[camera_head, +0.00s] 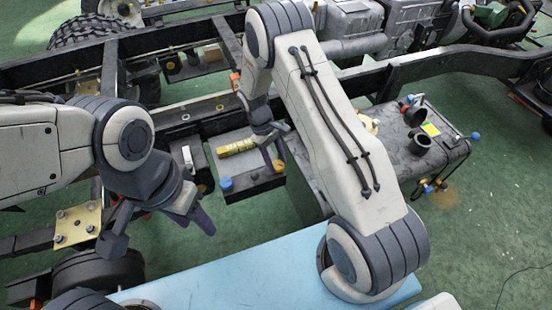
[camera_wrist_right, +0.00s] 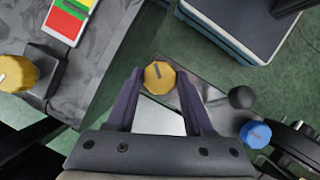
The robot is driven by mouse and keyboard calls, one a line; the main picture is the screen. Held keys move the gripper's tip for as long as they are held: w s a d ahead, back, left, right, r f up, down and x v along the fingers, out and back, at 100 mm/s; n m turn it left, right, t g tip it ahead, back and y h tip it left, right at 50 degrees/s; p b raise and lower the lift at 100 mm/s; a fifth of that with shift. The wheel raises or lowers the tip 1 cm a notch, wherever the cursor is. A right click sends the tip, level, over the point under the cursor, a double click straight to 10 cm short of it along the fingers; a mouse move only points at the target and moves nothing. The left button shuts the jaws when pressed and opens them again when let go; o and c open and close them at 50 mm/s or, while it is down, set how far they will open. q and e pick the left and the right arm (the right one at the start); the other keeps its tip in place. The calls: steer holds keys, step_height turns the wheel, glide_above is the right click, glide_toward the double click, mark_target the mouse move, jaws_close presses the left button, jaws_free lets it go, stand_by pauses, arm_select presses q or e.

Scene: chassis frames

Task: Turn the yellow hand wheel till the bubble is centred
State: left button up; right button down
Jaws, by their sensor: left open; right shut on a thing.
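The yellow hand wheel (camera_wrist_right: 159,77) sits between my right gripper's fingertips (camera_wrist_right: 160,82) in the right wrist view, with a dark mark on its top. It also shows, partly hidden, in the head view (camera_head: 279,166). My right gripper (camera_head: 272,150) is shut on it from above. A yellow level strip (camera_head: 236,147) lies on the dark box to the left of the wheel; its bubble is too small to make out. My left gripper (camera_head: 160,232) is open and empty, to the left of the box.
A blue knob (camera_head: 226,184) stands on the near edge of the dark box and shows in the wrist view (camera_wrist_right: 256,134), near a black ball knob (camera_wrist_right: 241,97). Chassis rails (camera_head: 190,110) run behind.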

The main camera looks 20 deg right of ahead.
steer(key=m+y, duration=0.1)
steer(key=m, duration=0.1)
steer(key=m+y+p, duration=0.1)
steer(key=m, duration=0.2)
steer(key=shift+d+m+g, duration=0.2)
steer(key=shift+m+g, duration=0.1)
steer(key=m+y, duration=0.1)
steer(key=m, duration=0.1)
steer(key=m+y+p, duration=0.1)
steer(key=m, duration=0.2)
steer(key=shift+d+m+t, duration=0.1)
steer(key=shift+m+t, duration=0.2)
steer(key=shift+t, duration=0.1)
steer(key=shift+c, duration=1.4)
jaws_free()
steer(key=v, duration=1)
steer(key=shift+d+r, duration=0.2)
